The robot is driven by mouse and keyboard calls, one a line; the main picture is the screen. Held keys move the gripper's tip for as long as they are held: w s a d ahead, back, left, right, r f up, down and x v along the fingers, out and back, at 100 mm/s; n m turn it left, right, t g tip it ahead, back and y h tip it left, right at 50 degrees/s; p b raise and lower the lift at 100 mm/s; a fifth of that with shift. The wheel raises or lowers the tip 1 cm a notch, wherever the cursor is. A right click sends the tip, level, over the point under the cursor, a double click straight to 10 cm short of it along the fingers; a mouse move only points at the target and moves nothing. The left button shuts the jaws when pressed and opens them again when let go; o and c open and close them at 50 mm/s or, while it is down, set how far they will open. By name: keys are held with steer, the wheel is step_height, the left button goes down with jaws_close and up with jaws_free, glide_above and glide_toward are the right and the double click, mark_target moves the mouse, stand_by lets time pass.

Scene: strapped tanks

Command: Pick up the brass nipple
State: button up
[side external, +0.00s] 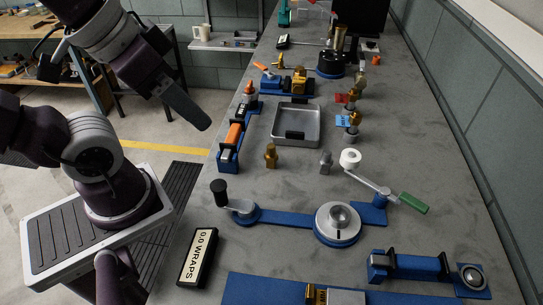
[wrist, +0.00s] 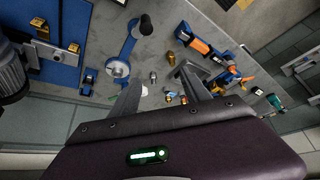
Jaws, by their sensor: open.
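The brass nipple (side external: 270,156) stands upright on the grey bench near its left edge, in front of the square metal tray. A silver-grey fitting (side external: 325,162) of similar shape stands to its right. In the wrist view the brass nipple (wrist: 171,57) is near the picture's middle, with the grey fitting (wrist: 153,76) to its lower left. My gripper (side external: 205,122) hangs in the air up and left of the nipple, clear of it. Its fingers (wrist: 159,76) are apart with nothing held; in the side view they overlap.
The metal tray (side external: 297,123) sits behind the nipple. A blue stand with an orange piece (side external: 234,133) is to its left. A blue fixture with a round clamp (side external: 338,222) and a black "0.0 WRAPS" display (side external: 197,257) lie in front. Bench immediately around the nipple is clear.

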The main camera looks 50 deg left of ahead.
steer(key=n+g, duration=0.5)
steer(key=n, duration=1.7)
glide_above(271, 146)
steer(key=f, duration=1.4)
steer(key=shift+a+f, duration=0.2)
steer(key=shift+f, duration=0.05)
steer(key=shift+n+g, duration=0.3)
steer(key=f, duration=0.7)
steer(key=shift+d+f, duration=0.2)
steer(key=shift+f, duration=0.15)
steer(key=shift+c, duration=0.4)
jaws_close()
